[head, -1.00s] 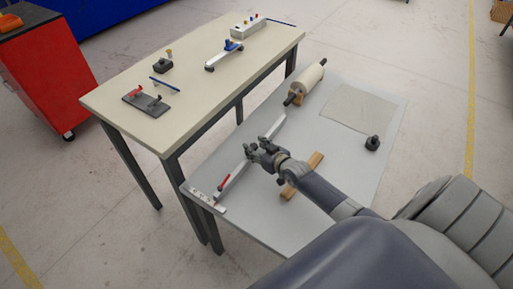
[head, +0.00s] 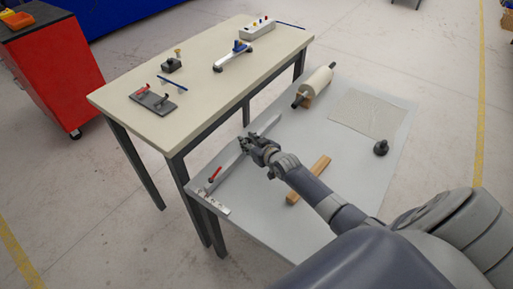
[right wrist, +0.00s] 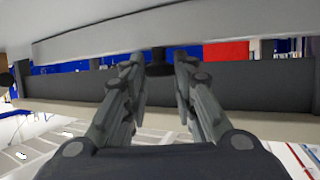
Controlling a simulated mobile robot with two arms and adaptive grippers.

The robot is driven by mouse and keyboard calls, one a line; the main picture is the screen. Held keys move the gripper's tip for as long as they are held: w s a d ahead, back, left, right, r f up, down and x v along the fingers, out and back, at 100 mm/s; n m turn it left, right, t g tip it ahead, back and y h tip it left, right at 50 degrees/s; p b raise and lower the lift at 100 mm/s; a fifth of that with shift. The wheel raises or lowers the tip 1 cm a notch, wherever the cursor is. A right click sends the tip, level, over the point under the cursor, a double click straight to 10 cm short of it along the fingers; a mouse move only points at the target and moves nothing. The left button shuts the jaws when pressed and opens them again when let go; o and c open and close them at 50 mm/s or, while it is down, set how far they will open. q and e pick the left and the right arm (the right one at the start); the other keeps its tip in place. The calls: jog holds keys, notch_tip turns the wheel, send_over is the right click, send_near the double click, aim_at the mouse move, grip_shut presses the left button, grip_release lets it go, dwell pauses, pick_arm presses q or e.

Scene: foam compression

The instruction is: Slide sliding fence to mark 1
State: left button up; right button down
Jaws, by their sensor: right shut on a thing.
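The sliding fence (head: 230,163) is a long pale bar lying slantwise across the left part of the low grey table, with a red lever (head: 214,174) near its front end. A short pale scale strip (head: 216,206) lies at the table's front left edge, by that end of the fence; its marks are too small to read. My right gripper (head: 246,143) is at the middle of the fence. In the right wrist view its fingertips (right wrist: 160,66) are shut on a dark knob-like part of the fence. My left gripper is not in view.
A wooden bar (head: 308,181) lies right of the fence. A roller (head: 314,87), a thin sheet (head: 373,114) and a black knob (head: 381,148) are farther back. A higher cream table (head: 205,105) with several small tools stands close along the left.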

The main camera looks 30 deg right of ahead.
jog(key=shift+s, duration=0.1)
jog(key=c, duration=1.3)
grip_release()
jog(key=shift+c, duration=0.2)
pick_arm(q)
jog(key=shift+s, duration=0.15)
pick_arm(e)
jog(key=v, duration=1.2)
